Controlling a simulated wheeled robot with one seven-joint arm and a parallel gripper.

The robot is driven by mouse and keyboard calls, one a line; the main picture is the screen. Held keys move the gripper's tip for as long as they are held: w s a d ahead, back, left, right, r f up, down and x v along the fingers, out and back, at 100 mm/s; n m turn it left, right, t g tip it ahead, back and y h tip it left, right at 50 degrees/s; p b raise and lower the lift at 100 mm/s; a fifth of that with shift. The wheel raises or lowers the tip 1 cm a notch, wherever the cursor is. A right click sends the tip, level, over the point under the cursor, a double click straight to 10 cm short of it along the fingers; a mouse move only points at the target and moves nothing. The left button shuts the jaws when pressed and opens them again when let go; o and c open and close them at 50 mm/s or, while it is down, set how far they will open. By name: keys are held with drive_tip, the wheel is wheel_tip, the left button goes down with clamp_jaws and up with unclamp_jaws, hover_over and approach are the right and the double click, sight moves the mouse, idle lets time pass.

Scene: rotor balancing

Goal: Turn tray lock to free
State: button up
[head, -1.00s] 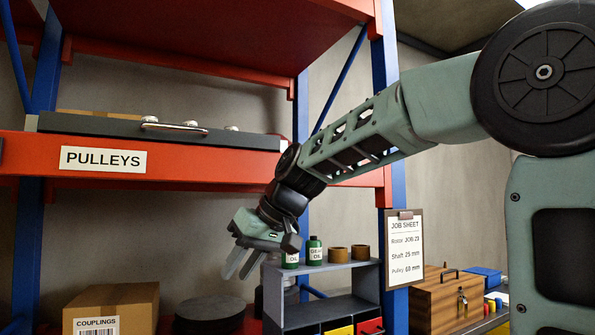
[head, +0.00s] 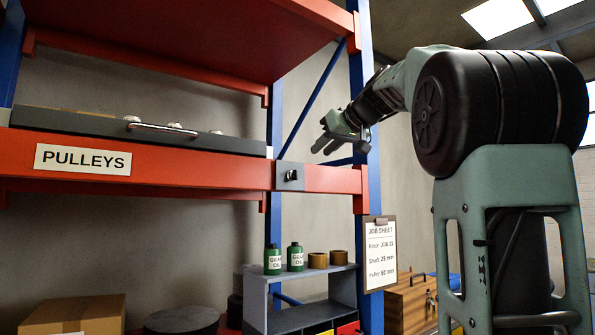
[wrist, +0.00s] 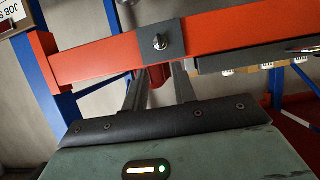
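The tray lock is a small dark knob on a grey plate (head: 290,175), fixed to the front of the red shelf beam (head: 200,160). In the wrist view the lock (wrist: 160,41) lies just beyond and between my fingertips. A grey tray (head: 70,122) with a metal handle (head: 163,128) rests on the shelf left of the lock. My gripper (head: 320,135) is up and to the right of the lock in the head view, apart from it. In the wrist view my gripper (wrist: 159,72) has its two fingers spread with nothing between them.
A PULLEYS label (head: 83,160) is on the beam. Below stand green oil bottles (head: 294,257) on a grey rack (head: 345,290), and a job sheet (head: 380,250) hangs at the right. A blue upright (head: 362,70) rises close to my gripper. The air before the beam is clear.

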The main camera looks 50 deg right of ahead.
sight(297, 172)
drive_tip(key=p+x, duration=0.3)
drive_tip(key=x, duration=0.9)
drive_tip(key=shift+w+f, duration=0.2)
drive_tip(key=shift+w, duration=0.1)
clamp_jaws()
